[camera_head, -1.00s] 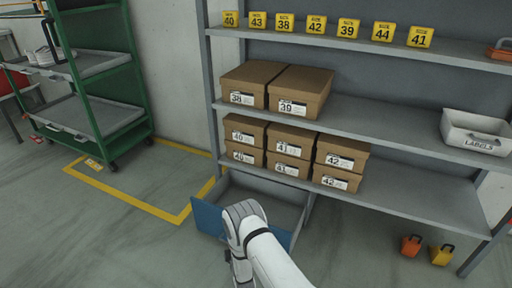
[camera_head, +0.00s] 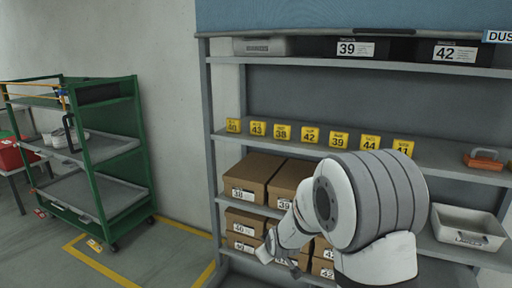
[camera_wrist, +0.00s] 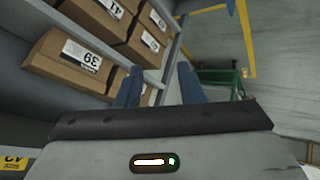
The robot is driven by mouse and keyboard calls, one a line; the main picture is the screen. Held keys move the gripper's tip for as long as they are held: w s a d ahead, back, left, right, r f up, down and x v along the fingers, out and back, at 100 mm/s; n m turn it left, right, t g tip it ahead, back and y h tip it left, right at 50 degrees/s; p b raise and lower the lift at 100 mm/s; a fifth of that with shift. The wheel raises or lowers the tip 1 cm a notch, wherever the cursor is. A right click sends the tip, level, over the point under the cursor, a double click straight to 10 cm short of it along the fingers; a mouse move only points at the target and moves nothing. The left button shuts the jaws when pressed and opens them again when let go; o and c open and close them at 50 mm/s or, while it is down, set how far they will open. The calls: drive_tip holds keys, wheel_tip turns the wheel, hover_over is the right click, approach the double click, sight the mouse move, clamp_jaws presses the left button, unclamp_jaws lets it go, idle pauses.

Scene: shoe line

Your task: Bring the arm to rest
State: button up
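My arm (camera_head: 370,200) is raised in front of the shelf in the head view, bent, with its large white and grey joint close to the camera. My gripper (camera_wrist: 158,84) shows in the wrist view with its two blue-grey fingers apart and nothing between them. It is near the shelf with the shoe boxes, pointing past a shelf edge. In the head view the arm's far end is small and partly hidden, so the fingers cannot be made out there.
Brown shoe boxes (camera_head: 252,178) stand on the shelf behind the arm; one marked 39 (camera_wrist: 80,58) is close in the wrist view. Yellow size tags (camera_head: 309,135) line the shelf above. A white bin (camera_head: 468,226) is at right. A green cart (camera_head: 95,160) stands left, with open floor before it.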

drive_tip(key=s+d+r+m+g+p, duration=0.1)
drive_tip(key=s+d+r+m+p, duration=0.15)
drive_tip(key=s+r, duration=0.45)
drive_tip(key=s+d+r+m+g+p, duration=0.1)
drive_tip(key=s+d+r+p, duration=0.25)
drive_tip(key=s+r, duration=0.4)
drive_tip(key=s+d+r+m+g+p, duration=0.1)
drive_tip(key=s+r, duration=0.3)
drive_tip(key=s, duration=0.4)
drive_tip(key=s+d+r+m+g+h+p, duration=0.1)
drive_tip(key=s+d+r+m+g+p, duration=0.1)
drive_tip(key=s, duration=0.7)
wheel_tip(320, 180, up, 3)
drive_tip(key=shift+s+d+f+m+g+h+p, duration=0.15)
drive_tip(key=shift+d+m+g+h+p, duration=0.15)
drive_tip(key=shift+d+m+p, duration=0.6)
